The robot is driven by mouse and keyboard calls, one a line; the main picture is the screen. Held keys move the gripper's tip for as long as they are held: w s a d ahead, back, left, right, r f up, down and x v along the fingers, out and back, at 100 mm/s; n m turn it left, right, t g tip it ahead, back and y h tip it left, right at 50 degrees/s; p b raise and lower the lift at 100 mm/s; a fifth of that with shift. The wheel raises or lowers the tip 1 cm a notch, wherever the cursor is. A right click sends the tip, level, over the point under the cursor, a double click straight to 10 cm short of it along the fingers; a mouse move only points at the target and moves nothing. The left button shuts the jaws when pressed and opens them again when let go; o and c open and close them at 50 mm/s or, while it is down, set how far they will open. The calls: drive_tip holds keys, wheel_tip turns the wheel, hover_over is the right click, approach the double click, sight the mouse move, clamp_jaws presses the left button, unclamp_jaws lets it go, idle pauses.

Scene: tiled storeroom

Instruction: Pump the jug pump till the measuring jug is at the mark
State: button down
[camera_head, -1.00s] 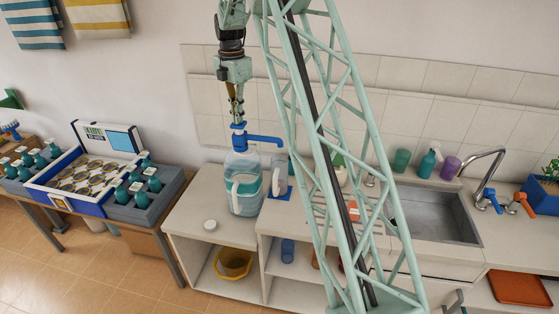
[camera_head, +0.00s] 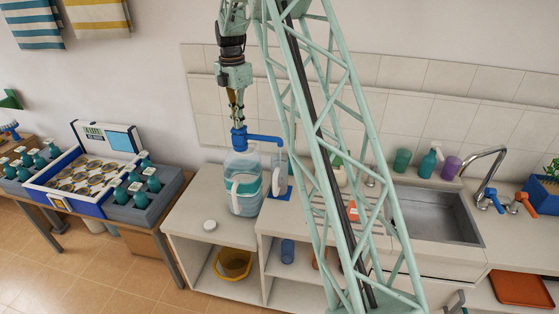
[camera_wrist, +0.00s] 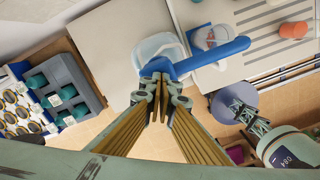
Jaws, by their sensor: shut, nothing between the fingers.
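The large clear jug (camera_head: 240,163) stands on the left end of the counter with bluish water in it. The blue jug pump (camera_head: 239,139) sits on its neck, its spout pointing right. In the wrist view the pump (camera_wrist: 205,59) runs out from under my fingertips. The clear measuring jug (camera_head: 281,180) stands under the spout end on a blue mat (camera_head: 280,195), partly behind my lattice arm. Its water level and mark cannot be read. My gripper (camera_head: 237,124) is shut and empty, pointing down with its tips on the pump top; it also shows in the wrist view (camera_wrist: 161,78).
A sink (camera_head: 437,214) with a tap is at the right. A bottle tray table (camera_head: 90,180) stands at the left.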

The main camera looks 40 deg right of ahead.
drive_tip(key=shift+r, duration=0.15)
drive_tip(key=shift+r+p, duration=0.7)
drive_tip(key=shift+r, duration=0.5)
drive_tip(key=shift+f, duration=0.3)
drive_tip(key=shift+f+b, duration=0.55)
drive_tip(key=shift+f, duration=0.35)
drive_tip(key=shift+r+p, duration=0.65)
drive_tip(key=shift+r, duration=0.55)
drive_tip(key=shift+f, duration=0.15)
